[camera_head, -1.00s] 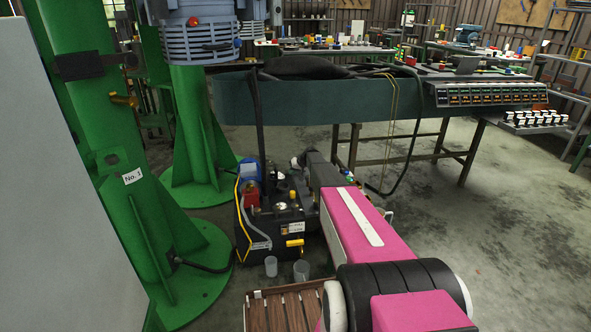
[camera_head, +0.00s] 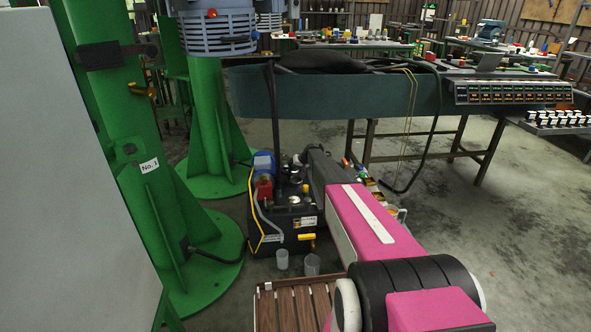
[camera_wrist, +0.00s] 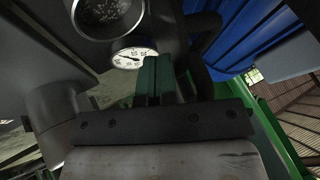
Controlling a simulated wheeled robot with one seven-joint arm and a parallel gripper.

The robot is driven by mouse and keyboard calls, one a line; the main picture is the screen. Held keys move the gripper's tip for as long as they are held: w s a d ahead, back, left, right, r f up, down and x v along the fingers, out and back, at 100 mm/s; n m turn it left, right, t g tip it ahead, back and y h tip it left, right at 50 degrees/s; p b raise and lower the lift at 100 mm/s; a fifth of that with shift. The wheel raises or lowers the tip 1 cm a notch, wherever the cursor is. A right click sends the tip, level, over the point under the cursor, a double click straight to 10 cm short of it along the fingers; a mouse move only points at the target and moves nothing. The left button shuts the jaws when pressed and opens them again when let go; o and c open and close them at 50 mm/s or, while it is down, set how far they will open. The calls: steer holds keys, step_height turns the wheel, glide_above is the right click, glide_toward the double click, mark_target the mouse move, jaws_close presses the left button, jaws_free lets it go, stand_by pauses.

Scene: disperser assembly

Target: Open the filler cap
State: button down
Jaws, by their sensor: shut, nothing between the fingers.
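The hydraulic unit is a black tank (camera_head: 290,241) on the floor, with a blue motor (camera_head: 263,163) and a red block (camera_head: 264,188) on top. A small silver round fitting (camera_head: 294,200) on the tank top may be the filler cap; I cannot tell for sure. In the wrist view my gripper (camera_wrist: 153,68) has its green fingers shut together and empty. A white-faced pressure gauge (camera_wrist: 134,57) lies just left of the fingertips, with a dark round part (camera_wrist: 106,14) above it. In the head view my forearm hides the fingers.
Two clear cups (camera_head: 282,260) stand on the floor in front of the tank, near a wooden slatted surface (camera_head: 290,306). A yellow hose (camera_head: 252,205) runs down the tank's left side. Green columns (camera_head: 135,180) stand at left.

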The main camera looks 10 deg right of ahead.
steer(key=shift+a+r+n+h, duration=0.15)
steer(key=shift+a+r+h, duration=0.05)
steer(key=shift+a+h, duration=0.35)
steer(key=shift+a+r+n+h, duration=0.2)
steer(key=shift+a+h, duration=0.25)
steer(key=shift+a, duration=0.9)
steer(key=shift+d+r, duration=0.2)
steer(key=shift+d, duration=0.3)
steer(key=w+v, duration=0.1)
steer(key=v, duration=1)
steer(key=s+d+r+m+g+h, duration=0.1)
steer(key=s+g+h, duration=0.1)
steer(key=s, duration=2.4)
steer(key=s+d+r+m+g+h, duration=0.1)
steer(key=s+d+g, duration=0.1)
steer(key=s, duration=2.4)
steer(key=shift+s+g+h, duration=0.4)
steer(key=shift+g, duration=0.2)
